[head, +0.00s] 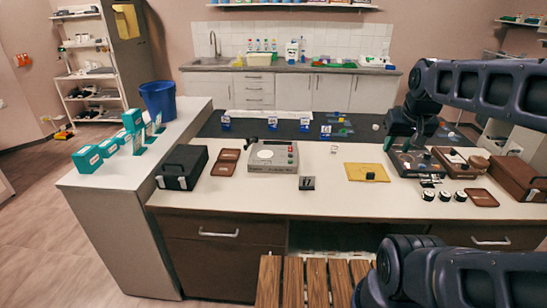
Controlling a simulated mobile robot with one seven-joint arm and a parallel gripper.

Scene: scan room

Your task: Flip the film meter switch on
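My gripper (393,142) hangs down at the right of the head view, over the back left of a grey-topped device (412,166) with small controls on top. The fingertips are small and dark here, and I cannot tell whether they are open or touching the device. The gripper hides part of that device's top. Another grey box (273,158) with a white round dial and small coloured buttons stands left of centre on the table. I cannot tell from labels which device is the film meter, and no switch position can be read.
Brown-topped box (452,160) and brown case (518,178) stand close on the right. Several small round black-and-white pieces (444,196) lie in front. A yellow sheet (362,172) lies left of the gripper. A black case (182,167) stands far left. The white tabletop (325,192) is clear near centre.

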